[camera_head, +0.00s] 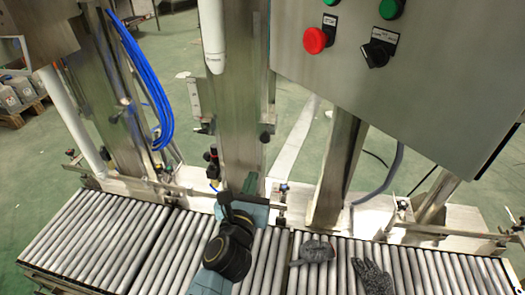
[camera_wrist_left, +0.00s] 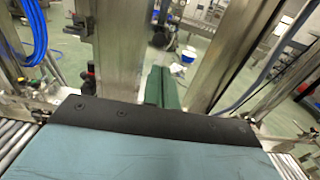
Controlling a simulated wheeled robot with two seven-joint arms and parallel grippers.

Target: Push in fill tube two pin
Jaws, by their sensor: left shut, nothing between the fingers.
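One white fill tube (camera_head: 212,35) hangs at the top centre, its lower end open above the conveyor. Another white tube (camera_head: 68,115) slants down at the left. I cannot tell which is tube two, and no pin can be made out for certain. A small black fitting (camera_head: 213,158) stands by the steel post, left of my left gripper (camera_head: 250,183). The left gripper's green fingers are shut and empty, pointing at the rail and post behind the conveyor. They also show in the left wrist view (camera_wrist_left: 165,88). My right gripper is not in view.
A roller conveyor (camera_head: 100,235) runs across the front, with two grey gloves (camera_head: 315,250) (camera_head: 372,277) on it. A steel control box (camera_head: 430,90) with a red button (camera_head: 317,40) overhangs the right. A steel post (camera_head: 238,120) and blue hoses (camera_head: 150,85) stand behind.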

